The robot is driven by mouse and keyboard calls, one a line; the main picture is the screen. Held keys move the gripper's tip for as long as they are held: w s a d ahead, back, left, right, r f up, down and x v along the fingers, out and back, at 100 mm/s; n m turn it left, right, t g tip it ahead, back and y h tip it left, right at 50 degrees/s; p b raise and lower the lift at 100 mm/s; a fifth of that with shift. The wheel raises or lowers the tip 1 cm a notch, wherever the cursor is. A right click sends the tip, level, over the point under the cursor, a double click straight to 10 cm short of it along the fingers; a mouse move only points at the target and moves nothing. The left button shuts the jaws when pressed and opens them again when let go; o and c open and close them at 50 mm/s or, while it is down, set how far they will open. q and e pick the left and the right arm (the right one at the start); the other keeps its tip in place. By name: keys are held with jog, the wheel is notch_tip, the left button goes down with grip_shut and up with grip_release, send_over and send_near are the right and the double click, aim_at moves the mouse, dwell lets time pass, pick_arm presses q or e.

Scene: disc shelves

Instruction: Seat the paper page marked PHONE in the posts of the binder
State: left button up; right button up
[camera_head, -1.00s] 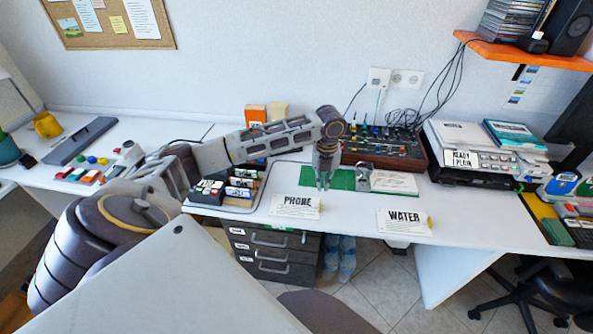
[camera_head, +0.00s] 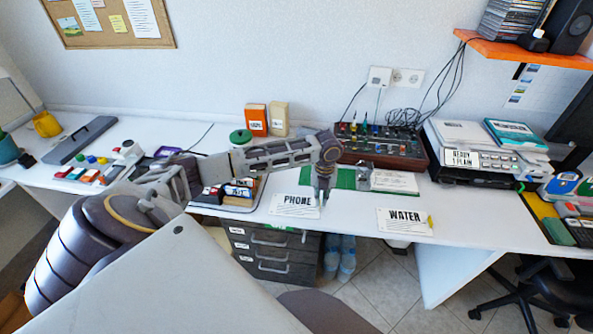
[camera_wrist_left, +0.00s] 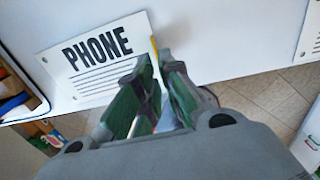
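The paper page marked PHONE (camera_head: 294,206) lies flat near the desk's front edge; it also shows in the left wrist view (camera_wrist_left: 97,55). A yellow tab (camera_wrist_left: 154,44) is at its right edge. My left gripper (camera_head: 321,200) points down at that edge. In the left wrist view its fingers (camera_wrist_left: 157,62) are a little apart, with the tab seen at the gap; I cannot tell whether they touch it. What looks like the binder has a metal mechanism (camera_head: 364,177), with white sheets (camera_head: 395,182) to its right and green surface to its left. Its posts are too small to make out. My right gripper is not in view.
The page marked WATER (camera_head: 404,221) lies to the right, also with a yellow tab. A small divided holder (camera_head: 238,192) sits left of the PHONE page, partly behind my arm.

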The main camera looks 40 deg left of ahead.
pick_arm(q)
jog(key=shift+f, duration=0.1)
jog(key=shift+s+f, duration=0.15)
jog(key=shift+f, duration=2.35)
grip_shut()
jog(key=shift+r, duration=0.1)
notch_tip(320, 180, up, 8)
jog(key=shift+r, duration=0.95)
